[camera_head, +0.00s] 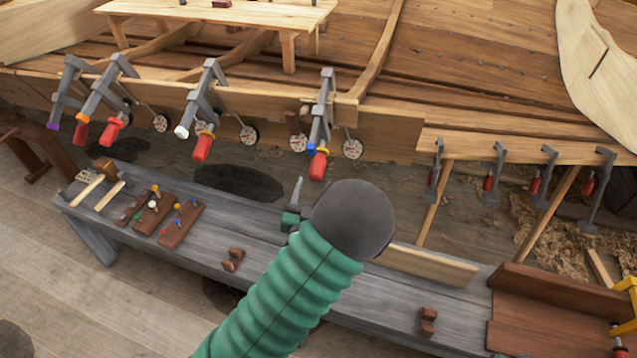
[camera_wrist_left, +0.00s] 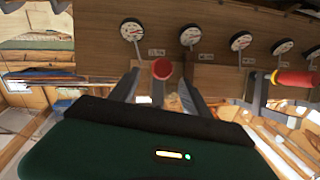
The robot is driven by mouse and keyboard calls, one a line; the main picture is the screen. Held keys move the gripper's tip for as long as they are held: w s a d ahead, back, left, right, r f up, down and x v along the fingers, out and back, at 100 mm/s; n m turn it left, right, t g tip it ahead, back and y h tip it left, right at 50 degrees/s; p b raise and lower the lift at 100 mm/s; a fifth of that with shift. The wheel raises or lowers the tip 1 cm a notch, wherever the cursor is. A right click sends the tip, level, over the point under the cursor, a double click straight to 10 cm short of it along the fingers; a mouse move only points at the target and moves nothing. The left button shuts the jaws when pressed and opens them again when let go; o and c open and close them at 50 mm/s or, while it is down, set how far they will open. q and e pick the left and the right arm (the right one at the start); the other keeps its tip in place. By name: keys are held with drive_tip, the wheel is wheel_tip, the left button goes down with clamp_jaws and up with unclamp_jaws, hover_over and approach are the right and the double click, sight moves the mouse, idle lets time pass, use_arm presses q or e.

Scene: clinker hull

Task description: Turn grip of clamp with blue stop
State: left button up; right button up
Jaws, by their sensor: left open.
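The clamp with the blue stop (camera_head: 311,147) hangs on the hull plank at the upper middle of the head view. Its red grip (camera_head: 318,166) points down below an orange-yellow collar. My left gripper (camera_head: 297,190) is below and slightly left of that grip, apart from it, partly hidden by my own arm. In the left wrist view my left gripper (camera_wrist_left: 161,76) is open and empty, its two fingers apart. A red grip (camera_wrist_left: 162,69), seen nearly end-on, shows between the fingertips, beyond them. Its stop colour is not visible there. My right gripper is not in view.
Clamps with white (camera_head: 181,132), orange (camera_head: 82,118) and purple (camera_head: 53,126) stops hang to the left. Dial gauges (camera_head: 353,149) hang along the plank. A grey bench (camera_head: 270,235) with pegged blocks (camera_head: 182,225) runs below. Another red-gripped clamp (camera_wrist_left: 297,78) shows right in the wrist view.

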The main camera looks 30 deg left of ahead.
sight(316, 178)
use_arm(q)
drive_tip(key=b, duration=0.1)
drive_tip(key=w+f+b, duration=0.1)
drive_tip(key=b, duration=0.1)
drive_tip(key=shift+w+a+b, duration=0.2)
drive_tip(key=shift+a+b, duration=0.1)
drive_tip(key=shift+w+a+r+p, duration=0.4)
drive_tip(key=shift+w+r, duration=0.15)
drive_tip(key=shift+w, duration=0.25)
drive_tip(key=x, duration=0.4)
clamp_jaws()
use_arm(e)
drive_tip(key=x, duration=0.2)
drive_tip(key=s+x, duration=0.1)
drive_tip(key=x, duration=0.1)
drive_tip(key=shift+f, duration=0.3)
